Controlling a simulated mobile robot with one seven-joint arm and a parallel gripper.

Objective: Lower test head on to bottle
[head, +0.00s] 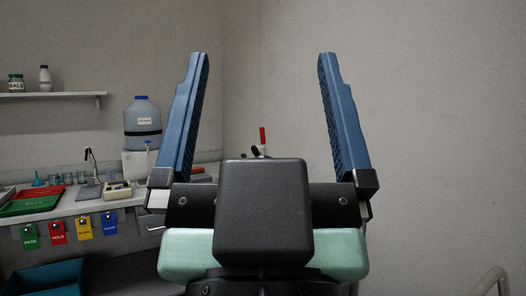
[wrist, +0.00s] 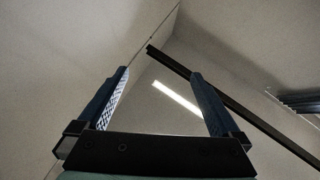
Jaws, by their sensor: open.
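My gripper (head: 263,55) is raised in front of the head camera, its two blue fingers pointing up and spread wide. It is open and empty. In the wrist view my gripper (wrist: 160,73) shows only ceiling and walls between its fingers. A small dark device with a thin upright neck (head: 92,160) stands on the bench at the left; I cannot tell if it is the test head. A small white bottle (head: 45,80) is on the shelf. My gripper is apart from all of these.
The bench holds a red tray (head: 36,194), a green tray (head: 30,207) and a beige instrument (head: 117,190). Several coloured tags (head: 57,233) hang on its front. A teal bin (head: 45,280) is below. A pale rail (head: 492,281) is at lower right. My gripper hides the bench's right end.

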